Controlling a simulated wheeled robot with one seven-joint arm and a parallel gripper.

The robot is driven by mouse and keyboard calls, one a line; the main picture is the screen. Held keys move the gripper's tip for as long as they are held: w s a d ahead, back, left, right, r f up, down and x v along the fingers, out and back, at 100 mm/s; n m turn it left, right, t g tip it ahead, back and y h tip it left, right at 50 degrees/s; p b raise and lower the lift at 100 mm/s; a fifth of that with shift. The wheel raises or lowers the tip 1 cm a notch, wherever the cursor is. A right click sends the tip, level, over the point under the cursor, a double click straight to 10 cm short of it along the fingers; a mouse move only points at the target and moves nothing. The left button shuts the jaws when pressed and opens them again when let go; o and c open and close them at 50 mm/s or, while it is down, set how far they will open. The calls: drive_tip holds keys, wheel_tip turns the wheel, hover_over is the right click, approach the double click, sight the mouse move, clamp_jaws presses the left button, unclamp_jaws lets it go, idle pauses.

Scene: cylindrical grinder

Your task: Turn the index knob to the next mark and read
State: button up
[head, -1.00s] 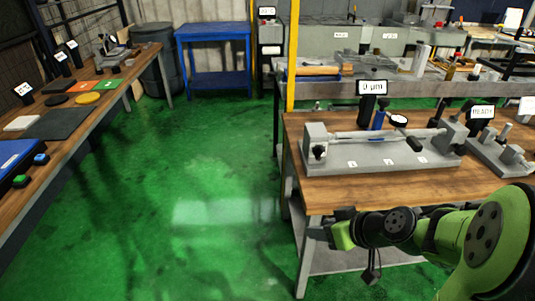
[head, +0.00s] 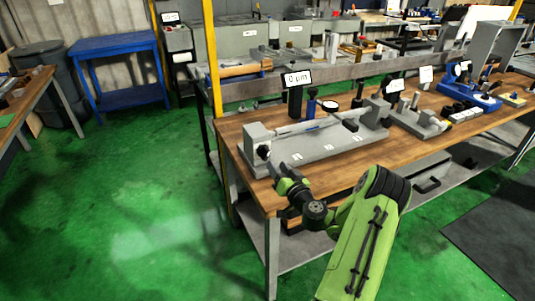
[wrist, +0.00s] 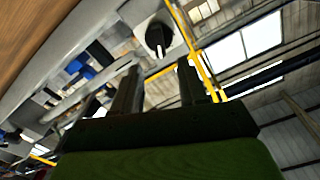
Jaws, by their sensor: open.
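The black index knob (head: 263,152) sits on the end face of the grey headstock (head: 256,136) of the grinder fixture. The wrist view shows the knob (wrist: 158,38) beyond my fingertips, with a white pointer line on its face. My gripper (head: 276,168) is just in front of the knob and slightly below it. Its two fingers (wrist: 158,72) are apart and empty, with a gap to the knob. A display (head: 297,78) behind the fixture reads 0 µm. Marks around the knob are too small to tell.
The fixture base (head: 320,150) carries small numbered labels along its front. More fixtures fill the wooden bench (head: 400,148) to the right. The green floor to the left is clear up to a blue table (head: 118,95).

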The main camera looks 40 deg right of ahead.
sight(268, 154)
drive_tip(key=p+x, duration=0.1)
drive_tip(key=x, duration=0.5)
drive_tip(key=shift+w+d, duration=0.1)
drive_tip(key=shift+w, duration=0.2)
clamp_jaws()
